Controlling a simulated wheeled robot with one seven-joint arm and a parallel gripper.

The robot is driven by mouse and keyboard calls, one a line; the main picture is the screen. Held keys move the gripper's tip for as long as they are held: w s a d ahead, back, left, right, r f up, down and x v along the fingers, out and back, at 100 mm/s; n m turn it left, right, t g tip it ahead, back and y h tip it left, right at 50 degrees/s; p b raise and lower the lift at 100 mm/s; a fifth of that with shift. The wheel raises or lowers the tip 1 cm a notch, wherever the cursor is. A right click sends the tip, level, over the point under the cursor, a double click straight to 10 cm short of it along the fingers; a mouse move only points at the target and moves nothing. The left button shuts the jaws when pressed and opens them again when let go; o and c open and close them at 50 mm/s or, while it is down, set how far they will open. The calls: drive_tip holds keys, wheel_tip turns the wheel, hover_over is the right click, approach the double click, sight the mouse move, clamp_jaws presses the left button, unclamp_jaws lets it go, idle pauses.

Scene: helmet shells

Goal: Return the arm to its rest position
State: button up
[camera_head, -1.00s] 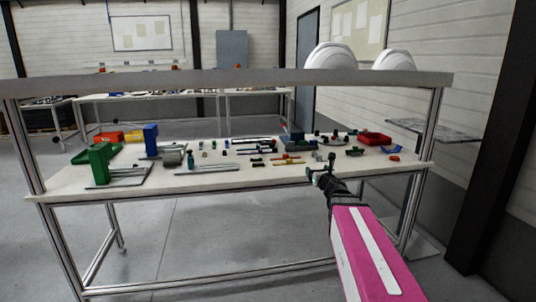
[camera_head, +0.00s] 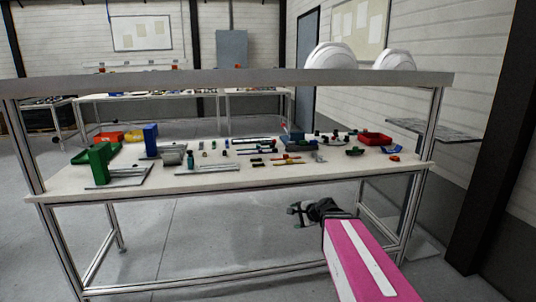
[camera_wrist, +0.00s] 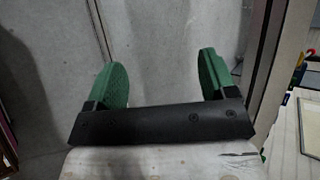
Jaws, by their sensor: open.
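My gripper (camera_head: 296,213) is below and in front of the workbench's front edge, at the right half of the head view. Its two green fingers stand wide apart in the wrist view (camera_wrist: 163,88), with nothing between them but grey floor behind. My pink arm link reaches up from the bottom right of the head view. The workbench (camera_head: 230,181) holds many small tools and parts.
A red bin (camera_head: 375,139) stands at the bench's right, with green (camera_head: 98,163) and blue (camera_head: 151,140) objects at its left. The bench's metal legs (camera_head: 408,215) rise near my arm. The floor under the bench is mostly clear. The shelf beam (camera_head: 230,82) spans above.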

drive_tip(key=s+d+f+n+g+h, duration=0.3)
drive_tip(key=s+f+n+g, duration=0.1)
drive_tip(key=s+f+n, duration=0.2)
drive_tip(key=s+d+f+n+g+h, duration=0.4)
drive_tip(key=s+f+n, duration=0.2)
drive_tip(key=s, duration=0.2)
drive_tip(key=shift+f+n, duration=0.25)
drive_tip(key=shift+n, duration=0.15)
